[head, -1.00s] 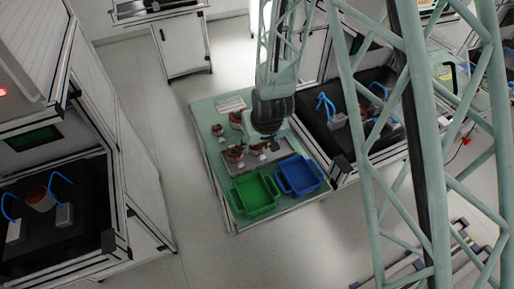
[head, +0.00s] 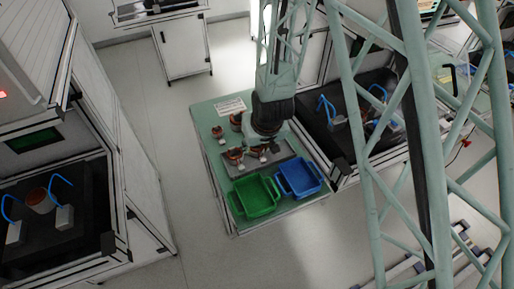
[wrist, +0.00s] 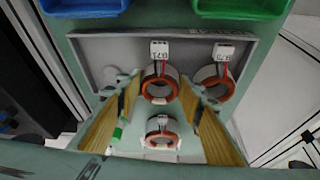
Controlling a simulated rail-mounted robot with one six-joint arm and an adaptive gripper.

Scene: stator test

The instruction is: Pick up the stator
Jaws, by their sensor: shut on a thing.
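A stator (wrist: 160,97), a grey ring with a copper-coloured winding and a white labelled connector, is in the grey tray (wrist: 95,50) in the wrist view. My gripper (wrist: 160,88) has its yellow-brown fingers on either side of this stator and is shut on it. I cannot tell whether it is clear of the tray. A second stator (wrist: 215,95) sits in the tray to the right. A third stator (wrist: 162,146) stands on the table nearer my wrist. In the head view my gripper (head: 262,146) is low over the tray, partly hidden by my arm.
A green bin (head: 257,209) and a blue bin (head: 301,191) stand beside the tray on the pale green table (head: 212,160). Other stators (head: 217,132) stand at the table's left side. A black-topped workstation (head: 320,130) is close on the right.

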